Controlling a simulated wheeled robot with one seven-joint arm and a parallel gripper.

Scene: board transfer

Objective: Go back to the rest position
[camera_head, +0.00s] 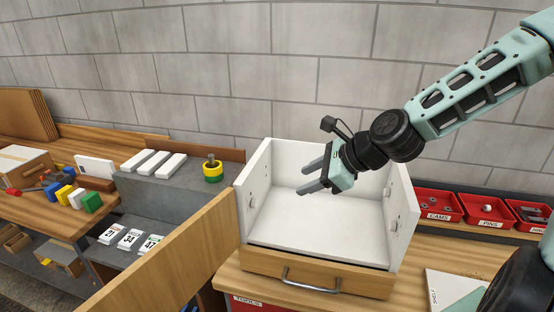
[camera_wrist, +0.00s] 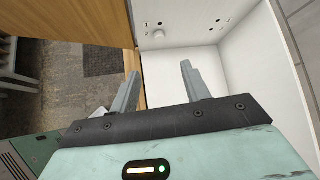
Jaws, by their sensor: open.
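My gripper (camera_head: 309,178) is open and empty. It hangs in the air in front of and above the white cabinet box (camera_head: 322,222), with its fingers pointing left and down in the head view. In the wrist view my gripper (camera_wrist: 158,85) shows two grey fingers spread apart with nothing between them. Behind them are the box's white side panel (camera_wrist: 190,22) and a wooden edge (camera_wrist: 149,62). My arm comes in from the upper right of the head view.
A wooden panel (camera_head: 165,262) stands left of the box. A wooden drawer front with a metal handle (camera_head: 312,285) is below it. Red bins (camera_head: 438,207) sit at right. Colored blocks (camera_head: 75,198) lie farther left.

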